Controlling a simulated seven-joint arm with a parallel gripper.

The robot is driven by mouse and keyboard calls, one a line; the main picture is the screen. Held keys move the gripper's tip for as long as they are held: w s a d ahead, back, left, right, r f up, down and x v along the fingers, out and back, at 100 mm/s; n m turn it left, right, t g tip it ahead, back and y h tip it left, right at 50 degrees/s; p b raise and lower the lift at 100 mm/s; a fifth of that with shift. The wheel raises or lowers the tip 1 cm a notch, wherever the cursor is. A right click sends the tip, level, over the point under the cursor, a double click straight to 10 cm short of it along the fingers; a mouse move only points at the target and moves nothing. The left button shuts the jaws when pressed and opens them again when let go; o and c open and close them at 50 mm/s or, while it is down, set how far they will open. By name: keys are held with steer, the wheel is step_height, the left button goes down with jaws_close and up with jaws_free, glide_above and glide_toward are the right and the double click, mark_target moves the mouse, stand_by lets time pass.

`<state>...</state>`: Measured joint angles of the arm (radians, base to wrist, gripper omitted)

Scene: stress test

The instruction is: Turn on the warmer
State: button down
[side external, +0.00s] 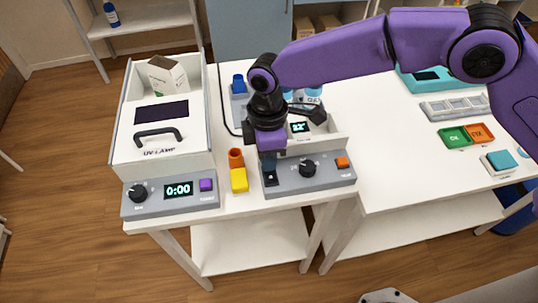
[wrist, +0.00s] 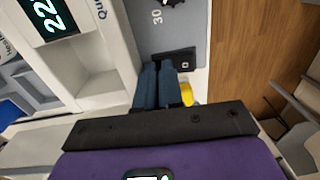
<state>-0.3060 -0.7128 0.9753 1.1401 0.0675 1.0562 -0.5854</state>
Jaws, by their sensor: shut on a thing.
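The warmer has a grey front panel (side external: 330,182) with a black knob (side external: 307,168), an orange button (side external: 343,162) and a black switch (side external: 270,179) at its left end. A lit display (side external: 299,127) stands behind the panel; it also shows in the wrist view (wrist: 50,18), reading 22. My gripper (side external: 268,165) points down at the switch. In the wrist view its blue fingers (wrist: 160,72) are close together, with their tips at the black switch (wrist: 183,59). The fingers hide part of the switch, and its position cannot be read.
A UV lamp box (side external: 165,130) with a 0:00 display stands left of the warmer. A yellow block and orange cylinder (side external: 238,175) stand between them, close to my gripper. Green and orange buttons (side external: 466,135) and a teal button (side external: 502,160) lie on the right table.

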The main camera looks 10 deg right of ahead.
steer(key=shift+s+f, duration=0.35)
steer(key=shift+f, duration=0.15)
steer(key=shift+s+r, duration=0.15)
steer(key=shift+s, duration=0.65)
steer(key=w+r, duration=0.3)
steer(key=r, duration=1.1)
steer(key=shift+w+r, duration=0.2)
steer(key=shift+r, duration=0.15)
steer(key=s+d+r+m, duration=0.2)
steer(key=s+d, duration=0.3)
steer(key=d, duration=0.5)
steer(key=s+d+r+m, duration=0.1)
steer(key=s+d, duration=0.3)
steer(key=d, duration=0.7)
steer(key=s+d+f+m, duration=0.1)
steer(key=s+d+f, duration=0.1)
steer(key=s+d, duration=0.4)
steer(key=s+d+f+m+t, duration=0.1)
steer(key=s+d, duration=0.6)
steer(key=d, duration=0.7)
steer(key=shift+s+d+f, duration=0.15)
steer(key=shift+s+f, duration=0.05)
steer(key=shift+f, duration=0.65)
